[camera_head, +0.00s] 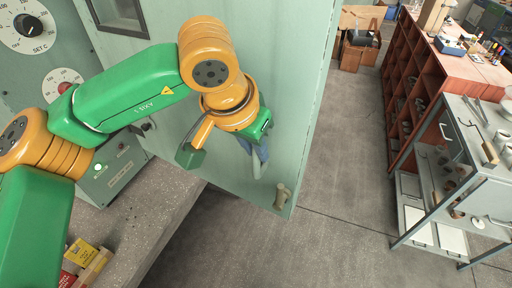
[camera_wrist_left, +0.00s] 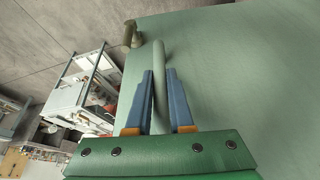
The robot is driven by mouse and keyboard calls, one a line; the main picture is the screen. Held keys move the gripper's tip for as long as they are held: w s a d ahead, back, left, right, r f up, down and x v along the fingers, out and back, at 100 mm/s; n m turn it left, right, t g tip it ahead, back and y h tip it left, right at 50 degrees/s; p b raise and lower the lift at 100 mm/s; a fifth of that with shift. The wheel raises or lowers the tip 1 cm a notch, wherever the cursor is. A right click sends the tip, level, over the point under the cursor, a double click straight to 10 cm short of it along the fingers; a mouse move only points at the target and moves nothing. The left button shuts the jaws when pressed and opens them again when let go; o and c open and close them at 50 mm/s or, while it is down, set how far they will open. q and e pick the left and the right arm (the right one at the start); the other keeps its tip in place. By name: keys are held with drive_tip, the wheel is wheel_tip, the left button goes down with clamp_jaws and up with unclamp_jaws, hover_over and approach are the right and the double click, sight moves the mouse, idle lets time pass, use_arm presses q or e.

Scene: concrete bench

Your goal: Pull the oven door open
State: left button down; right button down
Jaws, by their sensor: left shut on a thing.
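The oven door (camera_head: 300,90) is a large pale green panel filling the middle of the head view, and it also shows in the left wrist view (camera_wrist_left: 240,80). Its bar handle (camera_wrist_left: 159,55) is pale green and runs between my blue fingers. My left gripper (camera_head: 261,152) is at the door's lower right part and shut on the handle; its fingers show on both sides of the bar in the left wrist view (camera_wrist_left: 160,85). A small beige latch knob (camera_head: 282,197) sits at the door's lower right corner. My arm hides part of the door. My right gripper is out of view.
A control panel with dials (camera_head: 32,28) stands at left. Below it are a grey bench top (camera_head: 150,205) and small yellow and red boxes (camera_head: 82,250). Open concrete floor (camera_head: 350,180) lies right of the door. A metal trolley (camera_head: 450,180) and red shelving (camera_head: 425,60) stand farther right.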

use_arm(q)
drive_tip(key=c, duration=0.8)
unclamp_jaws()
drive_tip(key=shift+a, duration=0.1)
drive_tip(key=v, duration=0.7)
drive_tip(key=shift+b, duration=0.45)
drive_tip(key=shift+r, duration=0.1)
